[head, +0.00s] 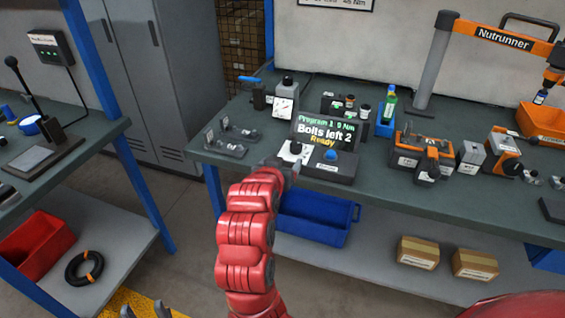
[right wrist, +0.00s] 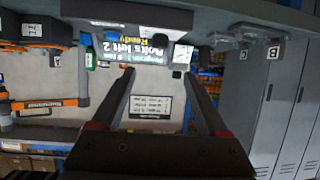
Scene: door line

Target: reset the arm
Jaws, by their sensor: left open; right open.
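The nutrunner arm, an orange beam (head: 505,40) on a grey post (head: 432,68), stands at the back right of the bench. The controller (head: 325,165) at the bench's front edge has a blue button and a display (head: 323,135) reading "Program 1 9 Nm, Bolts left 2, Ready". The display shows upside down in the right wrist view (right wrist: 150,45). My right gripper (head: 287,166) is just left of the controller; contact is unclear. Its fingers are apart and empty in the right wrist view (right wrist: 159,75). My left gripper (head: 145,311) is open, low at the bottom left.
A white piece with a dark top (head: 291,156) sits by my right gripper. Fixtures, a green bottle (head: 389,100) and an orange bin (head: 540,122) crowd the bench (head: 400,198). A blue crate (head: 315,220) and cartons (head: 418,252) lie below.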

